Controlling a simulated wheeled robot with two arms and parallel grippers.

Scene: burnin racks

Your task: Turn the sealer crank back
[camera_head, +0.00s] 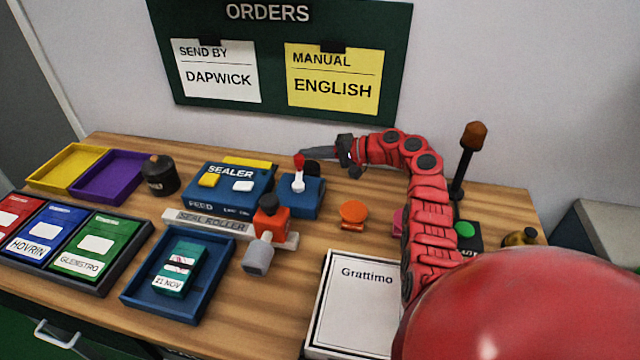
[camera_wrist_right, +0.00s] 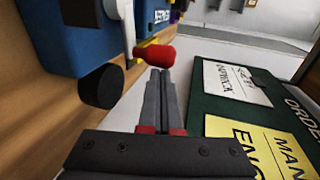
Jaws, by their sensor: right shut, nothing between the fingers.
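The blue sealer (camera_head: 230,197) stands at the back middle of the bench. The smaller blue block (camera_head: 305,203) at its right carries the crank, a white arm with a red knob (camera_head: 299,160) pointing up. The knob shows in the right wrist view (camera_wrist_right: 155,54) just beyond my fingertips, with a black round part (camera_wrist_right: 102,87) nearby. My right gripper (camera_head: 303,154) reaches in from the right at the knob's height. Its fingers (camera_wrist_right: 160,75) are shut and empty, beside the knob. I cannot tell whether they touch it. My left gripper is not in view.
A seal roller (camera_head: 187,222) with an orange and grey part lies before the sealer. A blue tray (camera_head: 133,304) holds a teal packet. A white Grattimo box (camera_head: 321,343) is at front. An orange knob (camera_head: 352,211) and tall brown-topped lever (camera_head: 474,135) stand rightward. The orders board (camera_head: 270,70) hangs behind.

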